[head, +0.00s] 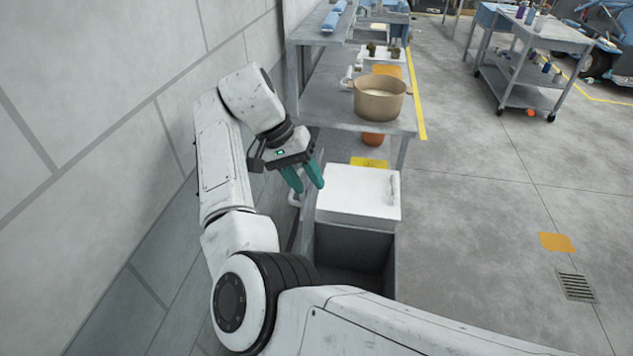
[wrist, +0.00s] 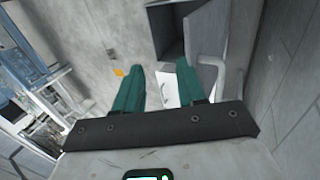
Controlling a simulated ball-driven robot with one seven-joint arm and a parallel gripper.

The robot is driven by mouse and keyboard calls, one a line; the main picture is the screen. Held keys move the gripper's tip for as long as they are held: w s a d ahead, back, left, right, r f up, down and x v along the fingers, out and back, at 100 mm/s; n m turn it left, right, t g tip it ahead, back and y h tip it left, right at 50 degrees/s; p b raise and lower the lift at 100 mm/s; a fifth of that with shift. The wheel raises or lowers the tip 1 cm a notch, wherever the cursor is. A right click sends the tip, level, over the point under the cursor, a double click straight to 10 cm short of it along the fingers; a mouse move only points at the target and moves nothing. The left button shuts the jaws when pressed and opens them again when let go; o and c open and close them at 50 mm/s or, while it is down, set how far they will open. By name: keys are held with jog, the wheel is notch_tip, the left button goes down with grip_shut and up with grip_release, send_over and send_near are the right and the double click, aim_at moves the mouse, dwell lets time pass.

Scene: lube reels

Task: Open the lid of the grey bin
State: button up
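The grey bin (head: 388,270) stands by the wall, low in the head view, and its dark inside shows. Its white lid (head: 359,193) stands away from the opening, at the bin's far side, with a slim handle near its right edge. My gripper (head: 308,187) is beside the lid's upper left edge, with its two teal fingers apart and nothing held between them. In the wrist view, the open bin (wrist: 171,32) is at the top and part of the lid (wrist: 169,90) shows between and beyond the fingers (wrist: 160,66). Whether a finger touches the lid cannot be told.
A grey workbench (head: 330,108) with a tan pot (head: 380,100) stands just beyond the lid. An orange-brown round object (head: 373,139) is under it. The wall (head: 90,120) is close on the left. A cart (head: 530,50) is at the far right. The floor right of the bin is open.

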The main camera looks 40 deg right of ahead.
jog(key=s, duration=0.1)
jog(key=s+r, duration=0.1)
jog(key=s, duration=0.1)
jog(key=s+r, duration=0.1)
jog(key=shift+s+a, duration=0.25)
dwell(0.4)
jog(key=s+d+f+n+t+h+b, duration=0.1)
jog(key=s+d+f+t+b, duration=0.1)
jog(key=s+d+f, duration=0.5)
jog(key=s+d+f+n+t+h+b, duration=0.1)
jog(key=s+d+f+n+t, duration=0.1)
jog(key=s+d+f, duration=0.5)
jog(key=s+a+f+n+y, duration=0.1)
jog(key=s+a+f+n, duration=0.1)
jog(key=s+a+f, duration=0.3)
jog(key=s+a+f+n+y+b, duration=0.1)
jog(key=s+a+f+n+y, duration=0.1)
jog(key=s+a+f, duration=0.3)
jog(key=s+a+f+n+t+y+b, duration=0.1)
jog(key=s+a+f+y, duration=0.1)
jog(key=s+a+f, duration=0.3)
jog(key=shift+a+f+n, duration=0.2)
jog(key=shift+a+n, duration=0.2)
jog(key=shift+a, duration=0.1)
jog(key=shift+d, duration=0.1)
